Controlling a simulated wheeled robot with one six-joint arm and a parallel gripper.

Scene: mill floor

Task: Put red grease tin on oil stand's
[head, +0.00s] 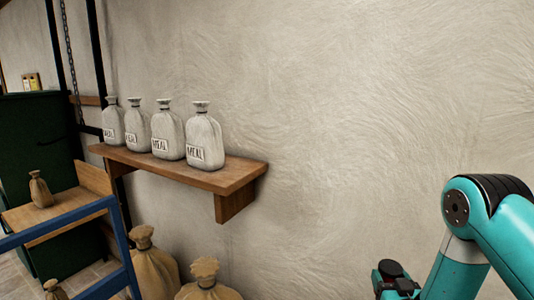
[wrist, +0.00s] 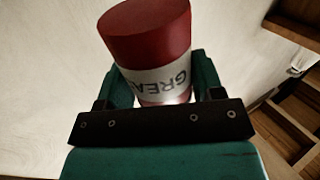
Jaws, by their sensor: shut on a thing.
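A red grease tin (wrist: 146,30) with a white label reading "GREAS" shows in the wrist view, at the upper middle. My gripper (wrist: 152,88) is shut on the tin, with one teal finger on each side of it. The tin leans a little in this view. I cannot make out an oil stand in either view.
A wooden wall shelf (head: 235,178) bears several meal sacks (head: 205,140). Larger tied sacks (head: 152,265) stand below it. A blue-framed rack (head: 60,222) with a small brown sack (head: 40,190) is at the left. Wooden shelving (wrist: 290,115) shows at the wrist view's right. The wall right of the shelf is bare.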

